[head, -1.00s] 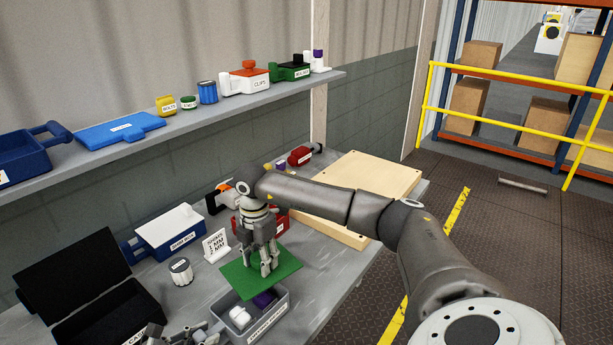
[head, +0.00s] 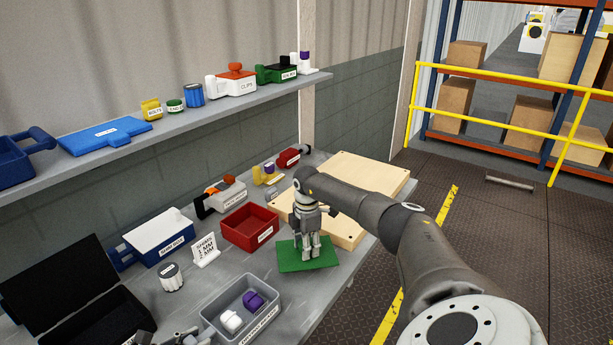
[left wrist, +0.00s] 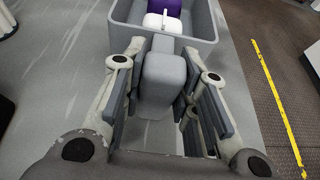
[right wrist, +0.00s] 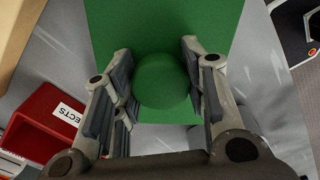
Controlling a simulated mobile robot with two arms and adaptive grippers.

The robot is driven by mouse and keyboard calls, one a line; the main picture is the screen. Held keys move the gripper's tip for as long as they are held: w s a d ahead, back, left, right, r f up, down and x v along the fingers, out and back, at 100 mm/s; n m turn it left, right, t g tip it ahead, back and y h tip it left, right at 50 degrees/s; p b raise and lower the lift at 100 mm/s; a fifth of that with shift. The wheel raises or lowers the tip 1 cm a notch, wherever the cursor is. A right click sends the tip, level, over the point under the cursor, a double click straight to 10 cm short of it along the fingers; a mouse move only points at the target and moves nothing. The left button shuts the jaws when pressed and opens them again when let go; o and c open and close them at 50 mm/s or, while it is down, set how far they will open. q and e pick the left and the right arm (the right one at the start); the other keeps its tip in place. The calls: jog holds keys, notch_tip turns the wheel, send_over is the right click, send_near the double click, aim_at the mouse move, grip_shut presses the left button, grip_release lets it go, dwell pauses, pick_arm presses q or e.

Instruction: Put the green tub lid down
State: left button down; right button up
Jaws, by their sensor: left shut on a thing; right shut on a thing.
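The green tub lid (head: 293,266) is a flat rectangle, level at or just above the bench near its front edge. My right gripper (head: 308,256) is shut on its round green knob, which the right wrist view shows as a knob (right wrist: 162,82) between the fingers. Whether the lid touches the bench cannot be told. The grey tub (head: 213,319) stands uncovered left of the lid, with a white thing and a purple thing inside. My left gripper (left wrist: 165,75) is shut on the tub's grey handle (left wrist: 162,82); only part of that gripper shows at the head view's bottom edge.
A red bin (head: 250,227) stands just behind the lid, and a pale wooden board (head: 368,178) lies beyond to the right. A small white sign (head: 206,249), a ribbed jar (head: 171,277) and an open black case (head: 75,300) stand left. Some bench between tub and lid is bare.

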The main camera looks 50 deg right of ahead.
pick_arm(q)
jog(key=shift+s+a+f, duration=0.1)
jog(key=shift+f, duration=0.3)
pick_arm(e)
jog(key=shift+f, duration=2)
jog(key=shift+f, duration=0.1)
jog(key=o, duration=1.1)
pick_arm(q)
jog(key=shift+r, duration=0.1)
pick_arm(e)
notch_tip(320, 180, up, 12)
jog(key=shift+r, duration=0.15)
